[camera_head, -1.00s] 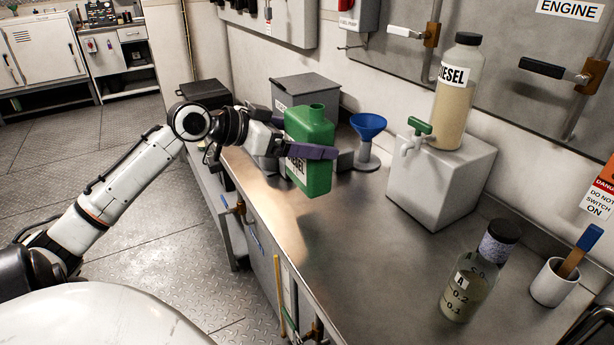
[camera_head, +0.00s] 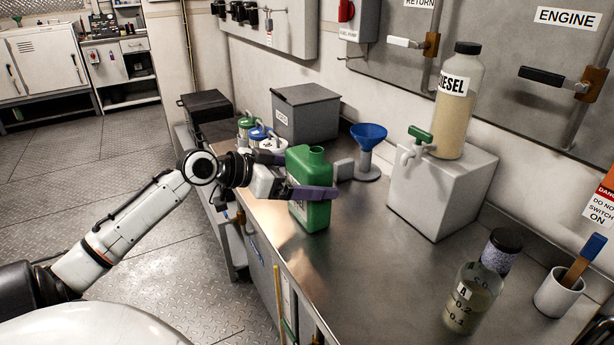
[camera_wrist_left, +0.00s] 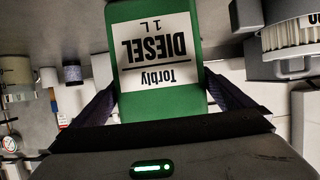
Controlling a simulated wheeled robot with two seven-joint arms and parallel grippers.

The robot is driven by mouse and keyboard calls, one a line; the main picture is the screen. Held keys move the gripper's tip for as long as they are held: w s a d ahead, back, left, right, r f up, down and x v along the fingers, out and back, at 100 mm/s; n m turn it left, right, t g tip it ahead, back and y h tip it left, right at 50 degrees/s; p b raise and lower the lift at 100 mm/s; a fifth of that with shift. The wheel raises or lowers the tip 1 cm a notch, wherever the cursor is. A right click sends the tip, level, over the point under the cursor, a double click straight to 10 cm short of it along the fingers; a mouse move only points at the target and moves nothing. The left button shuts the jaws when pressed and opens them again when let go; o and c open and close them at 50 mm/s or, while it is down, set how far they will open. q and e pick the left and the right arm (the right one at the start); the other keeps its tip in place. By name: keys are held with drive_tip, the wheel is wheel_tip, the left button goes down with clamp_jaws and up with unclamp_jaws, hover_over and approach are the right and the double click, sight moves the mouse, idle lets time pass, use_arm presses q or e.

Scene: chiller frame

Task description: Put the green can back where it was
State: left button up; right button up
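The green can (camera_head: 311,215), with an open neck and a white label, stands upright between the fingers of my left gripper (camera_head: 308,182). The gripper is shut on its sides. Its base is at or just above the metal bench top (camera_head: 350,260); I cannot tell whether it touches. In the left wrist view the can (camera_wrist_left: 195,105) fills the middle, its "DIESEL 1 L" label upside down, with a dark purple finger on each side. The far finger is mostly hidden behind the can in the head view. My right gripper is not in view.
A blue funnel (camera_head: 368,140) stands behind the can to the right. A grey bin (camera_head: 306,115) and small green- and blue-topped containers (camera_head: 259,135) are behind it. A white block (camera_head: 440,190) carries a diesel bottle (camera_head: 455,105). A sample bottle (camera_head: 472,295) stands front right. The middle bench is clear.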

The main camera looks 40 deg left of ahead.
use_arm(q)
drive_tip(key=v, duration=1.2)
